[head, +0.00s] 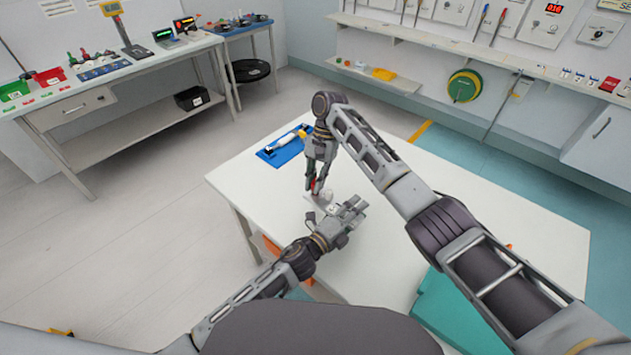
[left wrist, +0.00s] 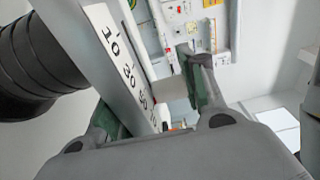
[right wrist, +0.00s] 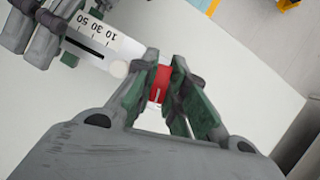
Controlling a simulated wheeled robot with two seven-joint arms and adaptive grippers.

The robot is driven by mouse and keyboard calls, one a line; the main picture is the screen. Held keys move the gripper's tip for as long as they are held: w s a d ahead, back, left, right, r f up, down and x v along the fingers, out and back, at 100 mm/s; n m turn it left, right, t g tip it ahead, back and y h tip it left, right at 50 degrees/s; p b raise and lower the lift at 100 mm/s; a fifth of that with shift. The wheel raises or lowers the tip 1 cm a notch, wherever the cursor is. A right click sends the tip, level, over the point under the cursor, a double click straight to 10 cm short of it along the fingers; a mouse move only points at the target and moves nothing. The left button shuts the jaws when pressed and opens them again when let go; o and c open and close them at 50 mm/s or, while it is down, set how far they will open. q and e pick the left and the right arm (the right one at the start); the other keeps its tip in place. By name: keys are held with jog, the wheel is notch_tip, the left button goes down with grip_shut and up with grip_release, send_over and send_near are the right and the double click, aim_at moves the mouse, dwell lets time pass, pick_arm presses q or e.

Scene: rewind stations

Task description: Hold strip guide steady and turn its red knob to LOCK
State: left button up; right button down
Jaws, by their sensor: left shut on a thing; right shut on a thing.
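The strip guide is a pale bar with a 10-30-50 scale and a dark slot; it stands on the white table, small in the head view (head: 328,204), with its scale clear in the right wrist view (right wrist: 95,42). My left gripper (head: 348,213) is shut on the guide, whose scale face (left wrist: 122,68) fills the left wrist view between its fingers. My right gripper (head: 314,188) points down, shut on the red knob (right wrist: 161,84) at the guide's end. A pale line shows on the knob. I cannot read any LOCK mark; the fingers hide part of the knob.
A blue mat (head: 270,157) with a white and yellow tool lies at the table's far left corner. A teal block (head: 450,315) is at the near edge.

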jog(key=shift+n+h, duration=0.6)
jog(key=shift+n, duration=0.95)
jog(key=shift+n+h, duration=0.6)
jog(key=shift+n, duration=0.95)
jog(key=c, duration=1.5)
grip_release()
jog(key=shift+o, duration=0.2)
jog(key=shift+r, duration=0.15)
jog(key=v, duration=0.7)
jog(key=shift+w+r, duration=0.1)
jog(key=shift+w, duration=0.05)
